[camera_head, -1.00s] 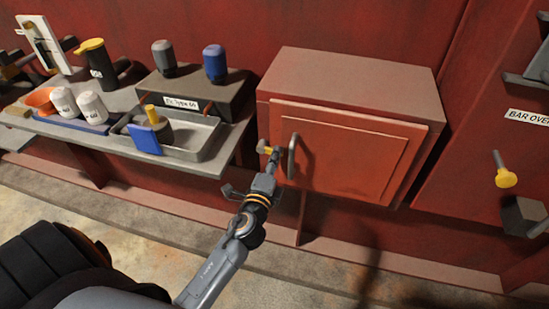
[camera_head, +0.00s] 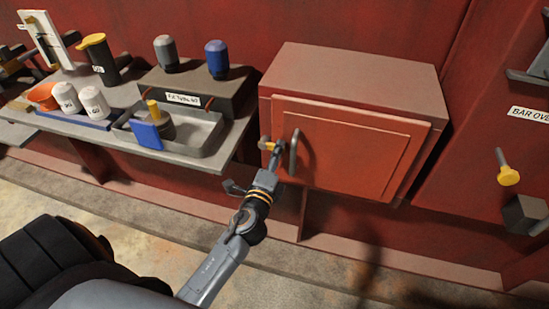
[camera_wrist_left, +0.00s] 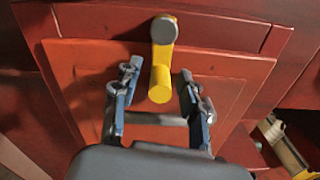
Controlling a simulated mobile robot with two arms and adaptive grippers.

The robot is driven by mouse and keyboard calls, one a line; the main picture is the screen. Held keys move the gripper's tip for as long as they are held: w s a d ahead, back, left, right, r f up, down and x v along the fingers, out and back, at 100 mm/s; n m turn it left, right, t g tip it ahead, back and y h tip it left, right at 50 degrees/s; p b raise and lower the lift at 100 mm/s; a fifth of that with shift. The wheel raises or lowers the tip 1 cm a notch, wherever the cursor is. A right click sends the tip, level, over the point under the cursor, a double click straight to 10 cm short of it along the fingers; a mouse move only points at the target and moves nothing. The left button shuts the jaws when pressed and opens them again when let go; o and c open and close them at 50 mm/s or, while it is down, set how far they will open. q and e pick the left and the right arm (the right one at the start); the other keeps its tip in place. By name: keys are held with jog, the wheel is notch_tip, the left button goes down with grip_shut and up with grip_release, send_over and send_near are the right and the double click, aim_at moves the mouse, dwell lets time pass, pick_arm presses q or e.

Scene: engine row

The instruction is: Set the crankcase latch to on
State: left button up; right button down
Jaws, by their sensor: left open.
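The crankcase latch (camera_head: 267,145) is a short yellow lever with a grey round end, at the left edge of the red cabinet door (camera_head: 350,150). In the left wrist view the yellow lever (camera_wrist_left: 161,80) lies between the two fingers, pointing down from its grey cap. My left gripper (camera_head: 273,161) is open in front of the latch; its fingers (camera_wrist_left: 156,84) stand apart on both sides of the lever, with gaps and no clear contact. The latch's label is not visible. My right gripper is not in view.
A grey bar handle (camera_head: 294,152) is on the door just right of the latch. A shelf (camera_head: 215,158) with a tray, bottles and cups stands left. A yellow knob (camera_head: 508,176) is on the wall at right. The floor below is clear.

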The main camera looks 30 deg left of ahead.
pick_arm(q)
jog(key=v, duration=1.2)
jog(key=shift+f, duration=0.1)
jog(key=s+d+f+n+g+h+p, duration=0.1)
jog(key=s+d+f+n+g, duration=0.15)
jog(key=f, duration=0.85)
jog(key=s+d+f+n+g+h, duration=0.1)
jog(key=s+f+n+g+h, duration=0.15)
jog(key=f, duration=0.75)
jog(key=s+d+f+n+g+p, duration=0.1)
jog(key=s+d+f+n+g, duration=0.2)
jog(key=f, duration=0.8)
jog(key=s+a+f+n+g, duration=0.1)
jog(key=s+f+n+g, duration=0.1)
jog(key=s+f, duration=0.3)
jog(key=s+a+f+n+g+p, duration=0.1)
jog(key=s+f, duration=0.5)
jog(key=s, duration=0.6)
jog(key=s+a+f+n+g+p, duration=0.1)
jog(key=s+a+f+n+g, duration=0.2)
jog(key=s, duration=0.6)
notch_tip(320, 180, down, 3)
jog(key=shift+s+r+n+g+h, duration=0.2)
jog(key=shift+n+g+h, duration=0.4)
jog(key=shift+g, duration=0.6)
